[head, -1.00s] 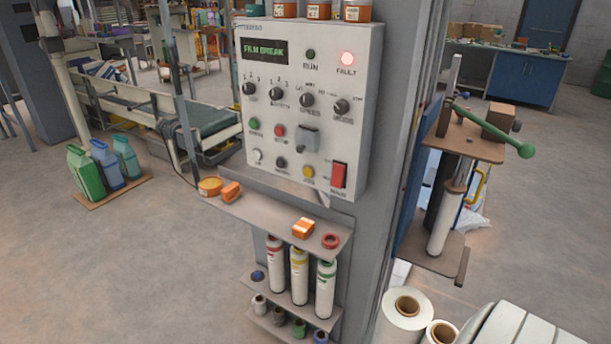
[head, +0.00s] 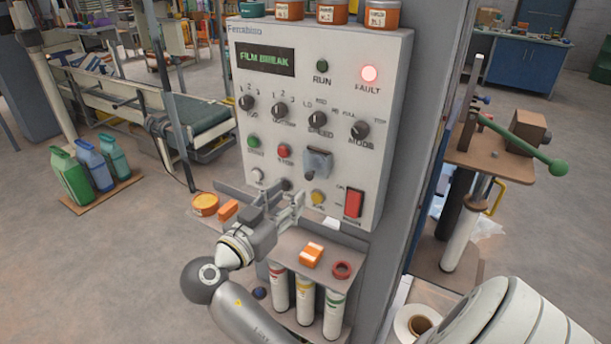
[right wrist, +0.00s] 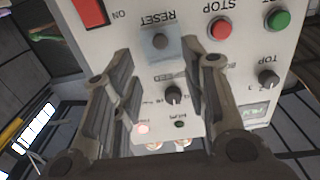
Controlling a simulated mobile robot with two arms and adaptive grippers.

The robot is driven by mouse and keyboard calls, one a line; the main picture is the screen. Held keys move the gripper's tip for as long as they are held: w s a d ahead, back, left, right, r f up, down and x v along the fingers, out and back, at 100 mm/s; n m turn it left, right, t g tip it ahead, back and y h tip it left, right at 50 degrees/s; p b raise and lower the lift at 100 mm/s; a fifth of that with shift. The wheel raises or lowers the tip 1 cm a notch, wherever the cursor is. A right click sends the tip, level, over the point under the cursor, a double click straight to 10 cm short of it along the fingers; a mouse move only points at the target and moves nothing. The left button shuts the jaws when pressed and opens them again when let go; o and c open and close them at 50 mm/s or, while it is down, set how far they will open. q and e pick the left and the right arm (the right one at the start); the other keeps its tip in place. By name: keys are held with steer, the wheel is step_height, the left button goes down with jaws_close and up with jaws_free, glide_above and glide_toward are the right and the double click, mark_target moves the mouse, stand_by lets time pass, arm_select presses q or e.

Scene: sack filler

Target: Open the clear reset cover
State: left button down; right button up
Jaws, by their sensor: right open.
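The clear reset cover (head: 318,162) is a small bluish see-through box on the front of the grey-white control panel (head: 380,90). It looks shut. In the right wrist view the cover (right wrist: 160,42) sits over a dark round button by the RESET label, seen upside down. My right gripper (head: 284,203) is open and empty, just below and left of the cover in the head view. In the right wrist view its two fingers (right wrist: 168,60) stand apart on either side of the cover in the picture, with no contact visible. My left gripper is not in view.
The red switch (head: 353,203), the yellow button (head: 318,199) and the red STOP button (head: 284,151) are close to the cover. Below the panel, a shelf holds an orange block (head: 311,254) and a red ring (head: 342,270). The FAULT lamp (head: 369,74) is lit.

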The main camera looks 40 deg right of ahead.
mark_target(308, 178)
steer(key=p+x, duration=0.1)
steer(key=x, duration=0.1)
steer(key=p+x, duration=0.1)
steer(key=x, duration=0.2)
steer(key=shift+d+r, duration=0.2)
steer(key=shift+r, duration=0.05)
steer(key=shift+p+x, duration=0.5)
steer(key=shift+x, duration=0.55)
steer(key=shift+w+d+f, duration=0.2)
steer(key=shift+d+f, duration=0.1)
steer(key=shift+d, duration=0.15)
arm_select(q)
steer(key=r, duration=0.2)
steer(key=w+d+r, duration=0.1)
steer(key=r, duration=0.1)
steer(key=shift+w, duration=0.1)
arm_select(e)
jaws_close()
